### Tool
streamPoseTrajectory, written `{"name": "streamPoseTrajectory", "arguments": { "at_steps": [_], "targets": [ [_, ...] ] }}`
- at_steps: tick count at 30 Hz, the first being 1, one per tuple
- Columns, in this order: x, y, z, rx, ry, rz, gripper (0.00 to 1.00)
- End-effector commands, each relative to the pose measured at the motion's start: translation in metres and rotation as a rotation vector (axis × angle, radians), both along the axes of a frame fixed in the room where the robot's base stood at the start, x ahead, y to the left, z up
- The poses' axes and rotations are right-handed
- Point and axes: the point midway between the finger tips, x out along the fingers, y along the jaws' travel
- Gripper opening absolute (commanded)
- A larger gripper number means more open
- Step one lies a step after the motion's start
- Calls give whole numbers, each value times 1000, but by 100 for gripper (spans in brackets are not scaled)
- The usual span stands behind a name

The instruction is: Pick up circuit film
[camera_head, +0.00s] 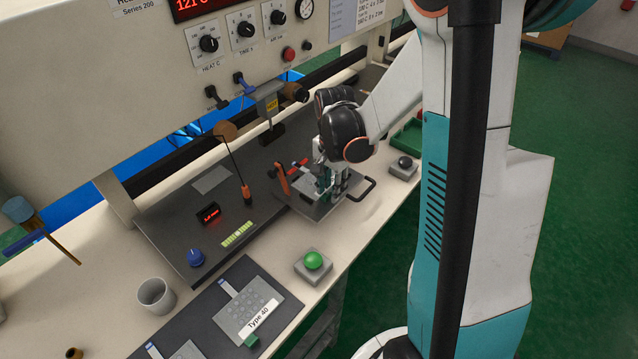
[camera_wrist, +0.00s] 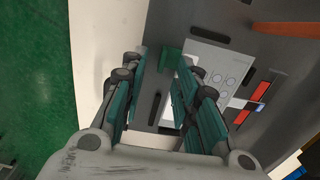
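A light grey film with round marks (camera_wrist: 218,70), which looks like the circuit film, lies on a grey plate (camera_wrist: 237,40) in the wrist view. A green tab (camera_wrist: 171,61) sits at the film's edge. My gripper (camera_wrist: 163,62) is open, with one teal finger on each side of the tab and nothing visibly pinched. In the head view my gripper (camera_head: 332,192) points down over the plate (camera_head: 317,210) with its black handle. The film (camera_head: 303,184) is partly hidden there by the fingers. I cannot tell whether the fingers touch the tab.
Red-and-white clamps (camera_wrist: 250,104) lie beside the film, and an orange upright (camera_head: 281,180) stands at the plate. A green button (camera_head: 313,261), a cup (camera_head: 156,295) and a film labelled Type 40 (camera_head: 240,312) lie nearer. The press panel (camera_head: 130,75) stands behind.

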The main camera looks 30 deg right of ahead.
Motion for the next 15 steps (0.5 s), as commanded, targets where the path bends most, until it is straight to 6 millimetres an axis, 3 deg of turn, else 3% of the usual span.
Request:
{"name": "streamPoseTrajectory", "arguments": {
  "at_steps": [3, 9, 15],
  "targets": [
    [0, 0, -12, 0, 0, 0, 28],
    [0, 0, -12, 0, 0, 0, 28],
    [0, 0, -11, 0, 0, 0, 1]
  ]
}}
